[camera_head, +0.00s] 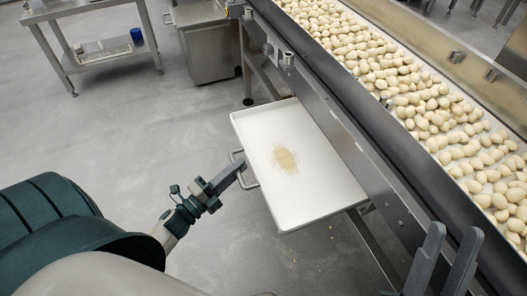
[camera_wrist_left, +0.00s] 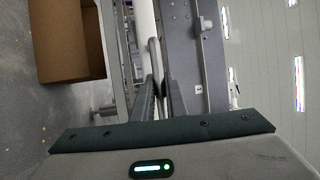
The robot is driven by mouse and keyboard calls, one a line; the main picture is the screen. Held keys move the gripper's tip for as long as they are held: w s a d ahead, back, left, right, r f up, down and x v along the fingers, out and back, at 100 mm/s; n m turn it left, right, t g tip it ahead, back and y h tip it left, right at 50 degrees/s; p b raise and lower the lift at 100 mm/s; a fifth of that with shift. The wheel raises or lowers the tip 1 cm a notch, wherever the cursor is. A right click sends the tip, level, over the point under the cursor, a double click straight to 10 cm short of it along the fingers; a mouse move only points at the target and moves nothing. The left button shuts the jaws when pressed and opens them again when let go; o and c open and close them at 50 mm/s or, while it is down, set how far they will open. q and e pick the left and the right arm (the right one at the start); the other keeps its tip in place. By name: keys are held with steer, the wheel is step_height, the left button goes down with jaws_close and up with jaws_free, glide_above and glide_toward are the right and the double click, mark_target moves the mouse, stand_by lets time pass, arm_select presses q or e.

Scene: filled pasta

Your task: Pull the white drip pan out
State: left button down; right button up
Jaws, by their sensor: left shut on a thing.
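The white drip pan (camera_head: 325,180) sticks out from under the conveyor on its left side, with a patch of pale crumbs on its floor. It has a grey handle (camera_head: 250,183) on its left edge. My left gripper (camera_head: 239,167) is shut on that handle. In the left wrist view the fingers (camera_wrist_left: 160,92) close around the handle (camera_wrist_left: 154,58), and the pan's white edge (camera_wrist_left: 145,20) shows beyond. My right gripper (camera_head: 450,235) is at the lower right, by the conveyor's side, with its fingers apart and nothing seen between them.
The conveyor (camera_head: 345,95) carries many pale filled pasta pieces. A steel table (camera_head: 95,12) with a blue container (camera_head: 137,35) and a metal cabinet (camera_head: 207,45) stand at the back. The floor left of the pan is clear. A cardboard box (camera_wrist_left: 62,40) shows in the left wrist view.

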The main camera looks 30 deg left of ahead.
arm_select(q)
steer(key=shift+s+a, duration=0.7)
steer(key=shift+s, duration=0.25)
steer(key=shift+s+a, duration=0.7)
steer(key=shift+s, duration=0.2)
arm_select(e)
steer(key=shift+w+a+f+g, duration=0.1)
steer(key=shift+a+f+g, duration=0.2)
steer(key=shift+f, duration=0.1)
arm_select(q)
steer(key=c, duration=1.8)
jaws_free()
steer(key=shift+o, duration=0.2)
